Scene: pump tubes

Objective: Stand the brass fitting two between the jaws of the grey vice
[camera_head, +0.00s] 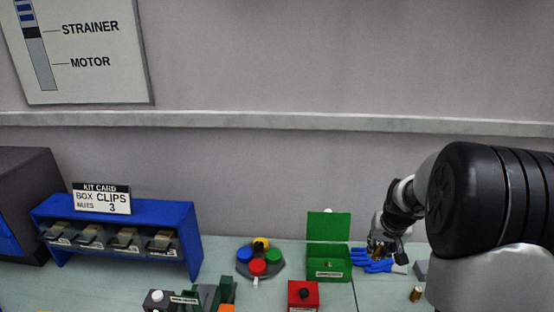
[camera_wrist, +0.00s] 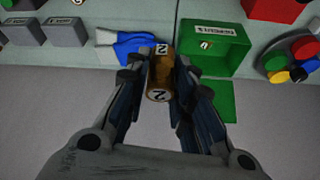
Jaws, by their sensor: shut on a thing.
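The brass fitting two (camera_wrist: 158,72) is a short brass cylinder with white labels marked 2. My gripper (camera_wrist: 159,62) is shut on it, with one finger on each side. In the head view my gripper (camera_head: 382,247) holds it above the blue glove, beside the green box. In the head view a grey block (camera_head: 421,269) shows right of my gripper, partly hidden by my arm. The fitting is apart from these blocks.
A blue glove (camera_head: 371,264) lies beside an open green box (camera_head: 329,265). Another brass piece (camera_head: 416,294) stands near the front right. A red box (camera_head: 303,296), a round holder with coloured knobs (camera_head: 260,258) and a blue bin rack (camera_head: 120,225) are further left.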

